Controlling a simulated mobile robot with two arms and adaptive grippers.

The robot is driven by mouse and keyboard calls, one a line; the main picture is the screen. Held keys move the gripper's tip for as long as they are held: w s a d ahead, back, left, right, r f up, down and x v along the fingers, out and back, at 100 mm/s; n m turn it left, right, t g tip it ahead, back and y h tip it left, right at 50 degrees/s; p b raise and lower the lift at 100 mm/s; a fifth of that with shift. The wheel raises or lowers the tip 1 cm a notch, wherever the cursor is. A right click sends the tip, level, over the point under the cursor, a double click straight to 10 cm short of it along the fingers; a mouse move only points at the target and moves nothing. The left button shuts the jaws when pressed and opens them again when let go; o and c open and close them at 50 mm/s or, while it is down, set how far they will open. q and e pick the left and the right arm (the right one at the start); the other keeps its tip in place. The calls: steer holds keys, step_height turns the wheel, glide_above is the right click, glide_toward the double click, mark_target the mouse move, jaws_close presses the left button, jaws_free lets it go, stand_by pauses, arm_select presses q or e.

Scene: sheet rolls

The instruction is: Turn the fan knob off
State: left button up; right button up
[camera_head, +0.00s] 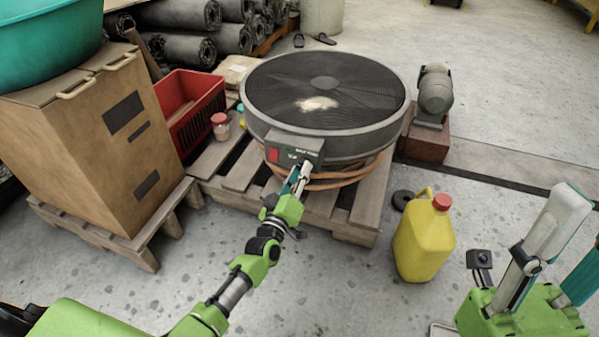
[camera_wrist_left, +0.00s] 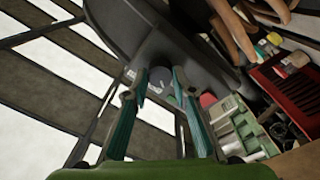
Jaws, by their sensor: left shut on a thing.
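The drum fan (camera_head: 385,75) lies face up, a wide dark round fan with a grille. A grey control box (camera_head: 290,143) sticks out of its near side, with a red switch (camera_head: 273,154) on its left. My left gripper (camera_head: 302,170) reaches the right part of this box and is shut on the knob, which its fingers mostly hide in the head view. In the left wrist view the round grey knob (camera_wrist_left: 160,77) shows between the two teal-padded fingertips. Which way the knob points cannot be told. My right gripper (camera_head: 575,235) is open and empty at the lower right, away from the fan.
The fan rests above coiled orange hose (camera_head: 345,178) on a wooden pallet (camera_head: 372,205). A cardboard box (camera_head: 85,150) and red crate (camera_head: 195,110) stand left. A yellow jug (camera_head: 422,240) and grey motor (camera_head: 434,92) stand right. Floor in front is clear.

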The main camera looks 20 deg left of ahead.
arm_select(q)
steer(key=n, duration=0.2)
steer(key=shift+f+n, duration=0.1)
steer(key=shift+n, duration=0.6)
steer(key=o, duration=1.1)
steer(key=s, duration=1.2)
steer(key=shift+f, duration=0.4)
steer(key=shift+a, duration=0.1)
